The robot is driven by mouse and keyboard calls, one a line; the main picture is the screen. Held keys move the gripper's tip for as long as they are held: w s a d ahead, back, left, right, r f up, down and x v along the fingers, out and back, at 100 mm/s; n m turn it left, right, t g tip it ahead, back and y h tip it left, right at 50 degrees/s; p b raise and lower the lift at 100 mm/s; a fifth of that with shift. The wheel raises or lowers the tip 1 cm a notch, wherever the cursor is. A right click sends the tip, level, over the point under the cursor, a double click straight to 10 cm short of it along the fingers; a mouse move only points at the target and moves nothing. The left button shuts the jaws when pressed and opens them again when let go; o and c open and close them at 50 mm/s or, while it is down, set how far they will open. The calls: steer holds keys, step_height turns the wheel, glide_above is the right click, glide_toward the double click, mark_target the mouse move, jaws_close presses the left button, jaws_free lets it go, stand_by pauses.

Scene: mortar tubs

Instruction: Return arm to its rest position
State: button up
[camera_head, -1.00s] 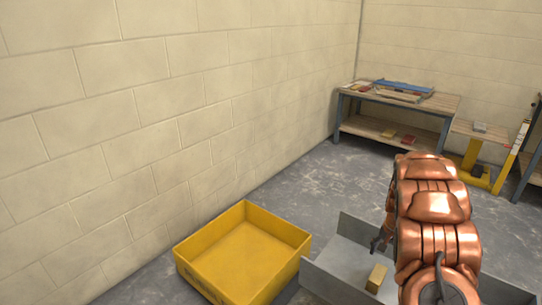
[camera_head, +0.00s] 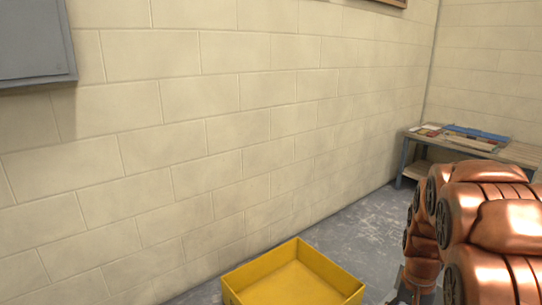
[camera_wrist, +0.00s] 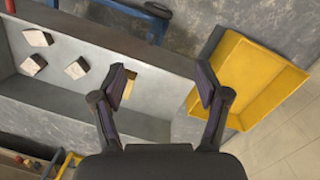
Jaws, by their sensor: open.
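My gripper (camera_wrist: 161,90) shows in the wrist view with its two dark fingers spread wide and nothing held between them. It hangs above a long grey tub (camera_wrist: 140,122). A yellowish block (camera_wrist: 129,88) lies in that tub, partly hidden behind the left finger. My copper-coloured arm is bent at the right edge of the head view, and the gripper's fingers cannot be made out there.
An empty-looking yellow tub (camera_head: 296,277) stands on the floor; it is at the right in the wrist view (camera_wrist: 222,72). Several pale blocks (camera_wrist: 75,68) lie in the grey tub. A workbench (camera_head: 470,142) stands at the back right, a grey wall box (camera_head: 35,40) upper left.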

steer(key=s+a+r+n+g, duration=0.1)
steer(key=s+a+r+n, duration=0.15)
steer(key=s+a, duration=0.7)
steer(key=s+a+r+n+g, duration=0.15)
steer(key=s+a+n, duration=0.35)
steer(key=s, duration=0.7)
step_height(320, 180, up, 19)
steer(key=m+t+p, duration=0.1)
steer(key=t+p, duration=0.1)
steer(key=p, duration=1.5)
steer(key=shift+w+a, duration=0.15)
steer(key=shift+a, duration=0.25)
steer(key=shift+f, duration=0.1)
